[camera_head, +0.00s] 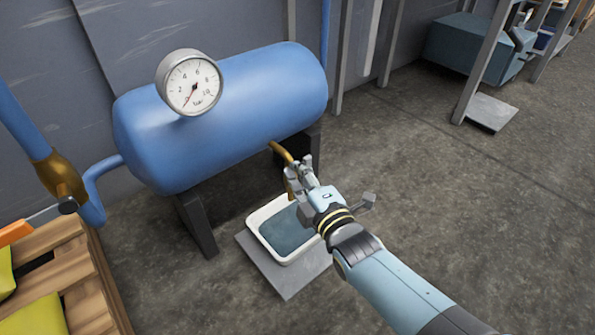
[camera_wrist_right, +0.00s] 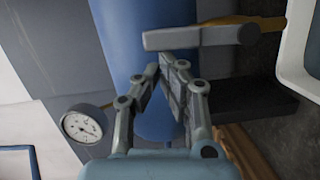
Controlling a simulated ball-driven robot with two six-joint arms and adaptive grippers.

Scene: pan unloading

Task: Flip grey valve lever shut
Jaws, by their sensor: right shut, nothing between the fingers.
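The grey valve lever (camera_wrist_right: 185,38) shows in the right wrist view as a bar lying across the picture, just beyond my fingertips. Its right end meets a brass pipe (camera_wrist_right: 262,22). In the head view the brass outlet pipe (camera_head: 282,152) comes from the lower right end of the blue tank (camera_head: 225,110); the lever is hard to tell from my fingers there. My right gripper (camera_head: 296,182) is shut and empty beside this pipe, above the tray. It also shows in the wrist view (camera_wrist_right: 166,70). I cannot tell whether it touches the lever. My left gripper is not in view.
A white tray (camera_head: 256,218) holding liquid stands on a grey plate (camera_head: 284,285) below the outlet. A round gauge (camera_head: 190,82) sits on the tank. A wooden pallet (camera_head: 88,285) with yellow items is at lower left.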

